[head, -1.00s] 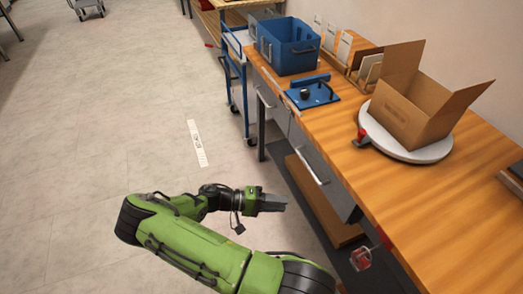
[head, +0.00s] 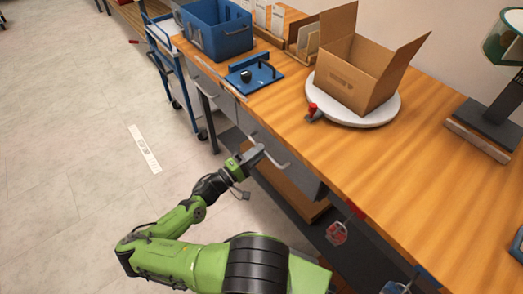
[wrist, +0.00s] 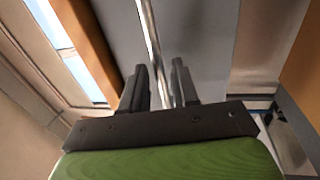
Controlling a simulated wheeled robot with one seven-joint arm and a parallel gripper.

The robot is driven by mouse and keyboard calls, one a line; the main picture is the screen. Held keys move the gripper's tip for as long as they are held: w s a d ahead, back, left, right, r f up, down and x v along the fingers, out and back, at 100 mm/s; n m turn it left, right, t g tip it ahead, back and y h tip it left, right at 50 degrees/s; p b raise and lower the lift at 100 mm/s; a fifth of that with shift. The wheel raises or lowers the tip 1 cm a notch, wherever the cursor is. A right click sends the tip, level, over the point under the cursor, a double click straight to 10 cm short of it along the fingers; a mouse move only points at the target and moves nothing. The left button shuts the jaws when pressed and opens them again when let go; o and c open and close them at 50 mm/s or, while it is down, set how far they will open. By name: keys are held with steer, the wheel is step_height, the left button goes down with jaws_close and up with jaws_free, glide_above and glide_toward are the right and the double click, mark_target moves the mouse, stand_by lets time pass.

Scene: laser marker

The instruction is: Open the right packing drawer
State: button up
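The right packing drawer (head: 307,182) is a grey front under the wooden bench top, and it looks closed. Its metal bar handle (head: 281,164) stands out from the front. My gripper (head: 257,156) is at this handle. In the wrist view the bar handle (wrist: 151,40) runs between the two dark fingers of my gripper (wrist: 160,85), with a visible gap on at least one side. The fingers are open. The drawer front (wrist: 195,35) fills the middle behind them. Whether a finger touches the bar is unclear.
The bench top (head: 400,150) carries a cardboard box (head: 350,80) on a white turntable (head: 375,115), a blue bin (head: 217,30) and a blue fixture (head: 255,76). A blue cart (head: 172,70) stands beyond the bench. A red tag (head: 337,232) hangs below the bench edge.

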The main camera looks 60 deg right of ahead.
steer(key=shift+x, duration=1)
jaws_close()
